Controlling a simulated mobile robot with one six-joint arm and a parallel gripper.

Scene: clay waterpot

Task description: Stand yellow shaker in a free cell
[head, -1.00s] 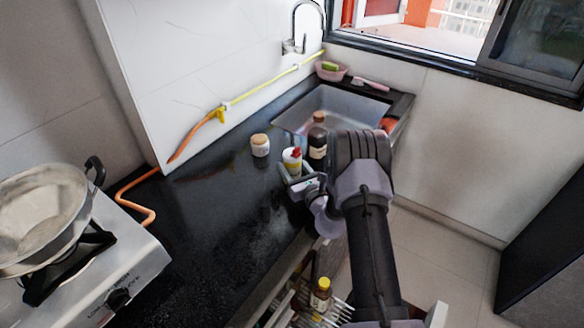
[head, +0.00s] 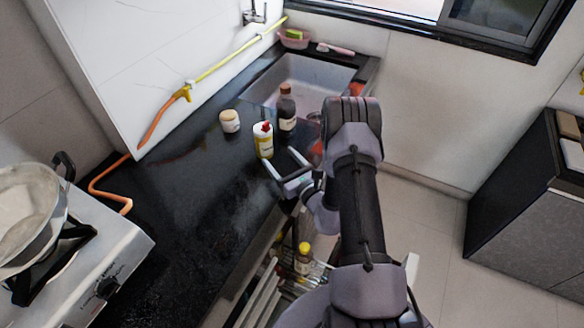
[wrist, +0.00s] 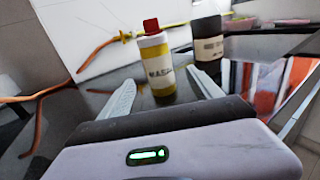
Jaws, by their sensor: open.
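The yellow shaker (head: 264,146), a yellow bottle with a pale label and red cap, stands upright on the black counter. In the wrist view the yellow shaker (wrist: 157,68) is ahead, between the two finger directions and beyond the fingertips. My gripper (head: 282,161) is open and empty, just to the right and front of the shaker, apart from it. Below the counter edge, an open pull-out wire rack (head: 272,285) holds a dark bottle with a yellow cap (head: 303,262). My arm hides part of the rack, so I cannot tell which cells are free.
A dark brown bottle (head: 287,112) stands close behind the shaker, to its right. A white jar (head: 229,121) stands to its left. The sink (head: 312,80) lies behind. A stove with a pan (head: 28,205) is at left. The counter between stove and shaker is mostly clear.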

